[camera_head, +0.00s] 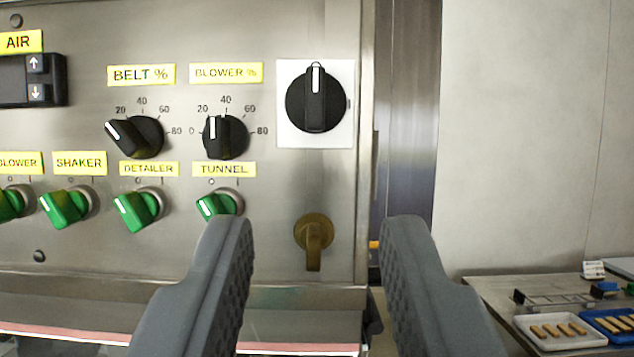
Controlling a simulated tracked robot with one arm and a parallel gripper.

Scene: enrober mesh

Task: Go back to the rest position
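My gripper (322,238) is in the lower middle of the head view, its two dark grey fingers apart with nothing between them. Behind the gap is a steel control panel (270,195). A brass-coloured knob (313,236) shows between the fingertips; the fingers look apart from it, with the depth hard to judge. Above it is a large black rotary switch (315,98) on a white plate, its white mark pointing up. The left finger partly overlaps the green TUNNEL knob (218,204).
Left on the panel are the BELT % dial (136,136), the BLOWER % dial (225,137), several green knobs and an AIR display (32,80). Lower right, a table (490,290) holds a white tray (527,333) and a blue tray (592,316) with bars. A plain wall (530,140) stands behind.

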